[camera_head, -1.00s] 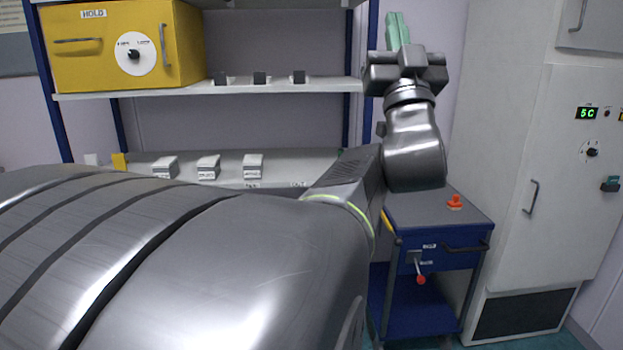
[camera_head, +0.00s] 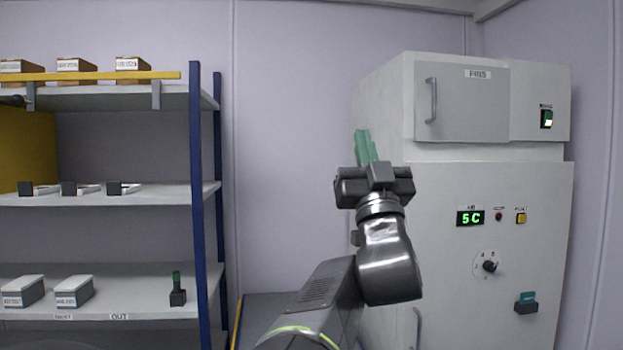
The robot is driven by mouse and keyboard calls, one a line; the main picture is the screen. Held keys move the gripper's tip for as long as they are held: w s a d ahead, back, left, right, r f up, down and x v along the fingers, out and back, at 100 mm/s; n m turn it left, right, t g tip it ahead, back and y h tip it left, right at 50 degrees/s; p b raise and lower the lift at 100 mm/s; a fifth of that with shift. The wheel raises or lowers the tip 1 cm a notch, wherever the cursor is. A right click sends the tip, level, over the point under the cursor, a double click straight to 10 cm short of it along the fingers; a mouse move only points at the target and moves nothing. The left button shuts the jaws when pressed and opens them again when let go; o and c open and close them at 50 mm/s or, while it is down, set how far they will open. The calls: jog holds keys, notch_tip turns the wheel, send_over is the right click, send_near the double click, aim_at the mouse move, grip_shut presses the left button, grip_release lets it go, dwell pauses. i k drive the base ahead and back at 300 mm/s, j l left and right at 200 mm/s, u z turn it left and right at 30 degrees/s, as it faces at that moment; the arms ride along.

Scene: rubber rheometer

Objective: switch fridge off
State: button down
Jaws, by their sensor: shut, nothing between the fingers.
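The fridge (camera_head: 450,250) is a tall white cabinet at the right, with a green 5 C display (camera_head: 470,218). A lit green-and-white rocker switch (camera_head: 547,119) sits on the upper right section. My gripper (camera_head: 366,146) has teal fingers, is shut and empty, and points up in front of the cabinet's left side, apart from the switches in the picture.
A blue-post shelf rack (camera_head: 195,190) with boxes and small tools stands at the left. A dark cart top (camera_head: 265,310) lies below, partly behind my arm. The upper door has a handle (camera_head: 432,100). Bare wall lies between rack and cabinet.

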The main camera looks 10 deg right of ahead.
aim_at(548, 118)
jog(key=i+l, duration=0.1)
jog(key=l, duration=0.3)
jog(key=i+l, duration=0.1)
jog(key=l, duration=0.35)
jog(key=i+l, duration=0.1)
jog(key=l, duration=0.3)
jog(key=i+l, duration=0.1)
jog(key=l, duration=0.3)
jog(key=i+l, duration=0.1)
jog(key=l, duration=0.35)
jog(key=i+l, duration=0.1)
jog(key=l, duration=0.3)
jog(key=i+l, duration=0.1)
jog(key=l, duration=0.95)
